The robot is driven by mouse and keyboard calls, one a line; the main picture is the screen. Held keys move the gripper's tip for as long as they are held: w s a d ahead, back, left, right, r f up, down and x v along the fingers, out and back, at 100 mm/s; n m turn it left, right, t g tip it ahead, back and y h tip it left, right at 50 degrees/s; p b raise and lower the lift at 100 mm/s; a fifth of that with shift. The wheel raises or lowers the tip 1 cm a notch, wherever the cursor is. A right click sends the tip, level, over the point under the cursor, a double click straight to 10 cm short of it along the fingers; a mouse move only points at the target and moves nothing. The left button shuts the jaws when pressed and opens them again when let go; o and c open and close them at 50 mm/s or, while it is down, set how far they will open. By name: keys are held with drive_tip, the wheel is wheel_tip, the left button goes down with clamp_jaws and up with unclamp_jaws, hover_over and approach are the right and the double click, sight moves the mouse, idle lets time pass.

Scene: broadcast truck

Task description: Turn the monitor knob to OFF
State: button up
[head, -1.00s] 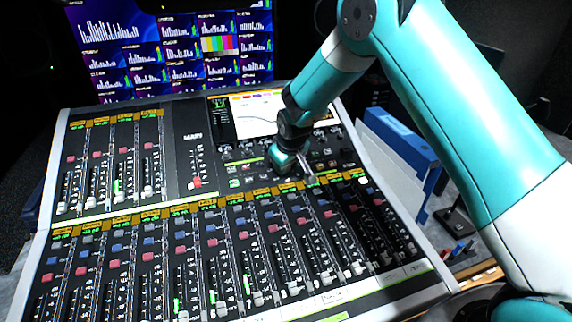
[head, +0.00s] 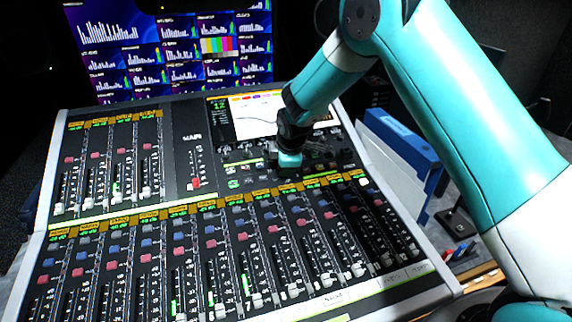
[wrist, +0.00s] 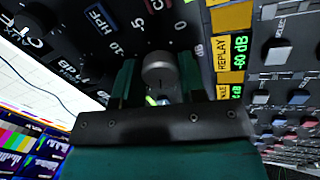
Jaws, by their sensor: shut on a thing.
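My gripper (head: 290,160) is down at the upper right part of the mixing console (head: 183,150), below its small screen. In the wrist view my gripper (wrist: 157,80) has its two teal fingers on either side of a round grey knob (wrist: 160,68), shut on it. Printed scale marks, including 10, 5, 0 and dB, lie around the knob on the dark panel. The knob's name and pointer cannot be read. In the head view the gripper and arm hide the knob.
The console's small screen (head: 255,115) is just behind the gripper. Several faders and coloured buttons fill the panel in front and to the left. A large monitor (head: 165,50) stands behind. A blue binder (head: 400,140) stands right of the console.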

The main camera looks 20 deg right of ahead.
drive_tip(key=n, duration=1.3)
drive_tip(key=shift+w+r, duration=0.1)
idle(0.6)
drive_tip(key=o, duration=0.9)
drive_tip(key=b+v, duration=0.1)
drive_tip(key=v, duration=1.6)
drive_tip(key=shift+r, duration=0.2)
